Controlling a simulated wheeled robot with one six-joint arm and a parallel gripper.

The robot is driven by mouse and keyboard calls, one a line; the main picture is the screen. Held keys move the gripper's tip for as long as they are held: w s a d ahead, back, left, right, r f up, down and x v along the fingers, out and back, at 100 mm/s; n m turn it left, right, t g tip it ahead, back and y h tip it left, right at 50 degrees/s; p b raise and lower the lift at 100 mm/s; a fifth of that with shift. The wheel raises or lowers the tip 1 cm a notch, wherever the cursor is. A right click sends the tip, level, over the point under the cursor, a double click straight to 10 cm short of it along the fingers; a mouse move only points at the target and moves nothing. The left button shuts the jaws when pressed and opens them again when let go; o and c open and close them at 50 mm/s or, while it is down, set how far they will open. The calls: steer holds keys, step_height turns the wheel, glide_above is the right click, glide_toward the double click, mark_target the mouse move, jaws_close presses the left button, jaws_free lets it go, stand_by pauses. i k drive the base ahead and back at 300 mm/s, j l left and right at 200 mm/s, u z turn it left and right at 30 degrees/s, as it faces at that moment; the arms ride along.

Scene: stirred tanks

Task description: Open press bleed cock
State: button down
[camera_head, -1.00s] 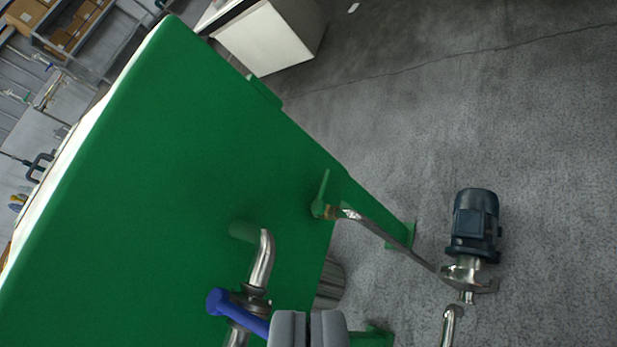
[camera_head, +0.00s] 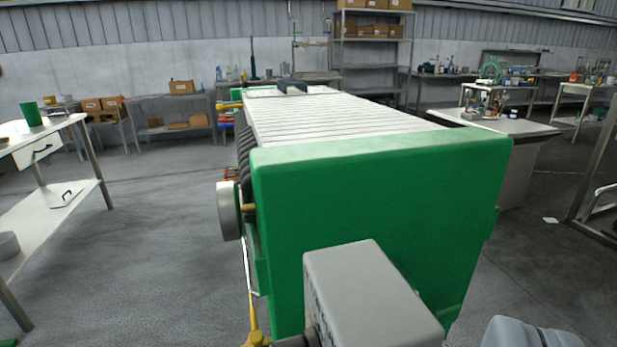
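The green press (camera_head: 390,205) stands in the middle, with a long row of pale plates (camera_head: 330,120) running back from its green end. A grey round part (camera_head: 229,210) with a short brass-coloured piece sits at its left side. A yellow part (camera_head: 254,325) stands low at its left front; its lower end is cut off by the frame. Small red, blue and yellow parts (camera_head: 226,115) show at the far left side. I cannot tell which of these, if any, is the bleed cock. I do not see my gripper's fingers.
A grey box (camera_head: 375,300) blocks the lower middle, and a blue-grey part (camera_head: 525,335) shows at the bottom right. A white table (camera_head: 45,195) stands left. Open floor (camera_head: 150,250) lies between it and the press. Benches and shelves line the back wall.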

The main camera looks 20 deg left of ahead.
mark_target(254, 320)
steer(key=i+j, duration=0.1)
steer(key=j, duration=0.3)
steer(key=i+j+u, duration=0.15)
steer(key=j, duration=0.3)
steer(key=i+j, duration=0.15)
steer(key=j, duration=0.25)
steer(key=i+j+u, duration=0.1)
steer(key=j, duration=0.3)
steer(key=i+j+u, duration=0.1)
steer(key=j, duration=0.25)
steer(key=i, duration=0.05)
